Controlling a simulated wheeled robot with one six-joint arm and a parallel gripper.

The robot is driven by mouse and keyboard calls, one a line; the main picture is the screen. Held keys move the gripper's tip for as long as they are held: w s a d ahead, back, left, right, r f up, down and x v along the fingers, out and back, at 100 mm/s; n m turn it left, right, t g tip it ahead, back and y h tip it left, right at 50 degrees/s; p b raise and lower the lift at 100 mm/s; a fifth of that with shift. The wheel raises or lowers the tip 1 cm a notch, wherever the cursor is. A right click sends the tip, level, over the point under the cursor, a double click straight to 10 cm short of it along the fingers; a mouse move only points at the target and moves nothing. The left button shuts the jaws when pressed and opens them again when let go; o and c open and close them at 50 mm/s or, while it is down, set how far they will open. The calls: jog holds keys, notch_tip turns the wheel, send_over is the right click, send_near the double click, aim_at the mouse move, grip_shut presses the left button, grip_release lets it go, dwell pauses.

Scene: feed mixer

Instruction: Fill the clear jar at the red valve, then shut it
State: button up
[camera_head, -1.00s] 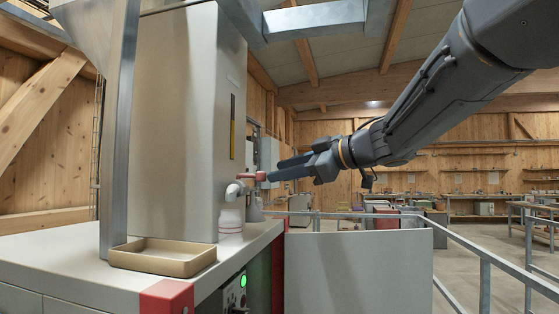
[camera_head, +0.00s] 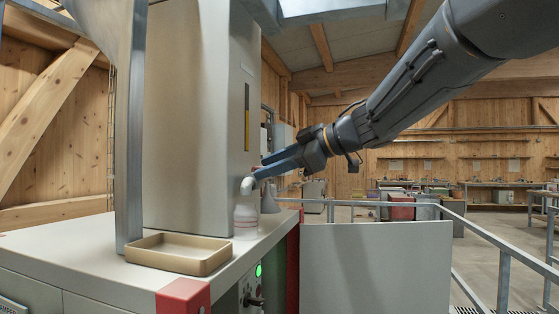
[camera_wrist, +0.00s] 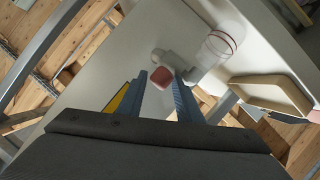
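The clear jar (camera_head: 246,222) with reddish bands stands upright on the machine's white top, below the pale spout (camera_head: 249,186). Its contents are not clear to see. In the wrist view the jar (camera_wrist: 218,46) is right of the spout (camera_wrist: 167,58). The red valve handle (camera_wrist: 160,77) lies between the blue fingertips of my gripper (camera_wrist: 160,84). In the head view my gripper (camera_head: 264,170) reaches the valve from the right and its fingers hide most of the handle. Whether the fingers press on the handle cannot be told.
A shallow tan tray (camera_head: 178,261) lies on the machine top (camera_head: 90,262), left of the jar in the head view. A tall grey housing (camera_head: 190,120) rises behind the jar. A grey cone-shaped thing (camera_head: 270,200) stands close to the jar's right. Railings (camera_head: 480,233) run at right.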

grip_shut()
jog(key=shift+w, duration=0.1)
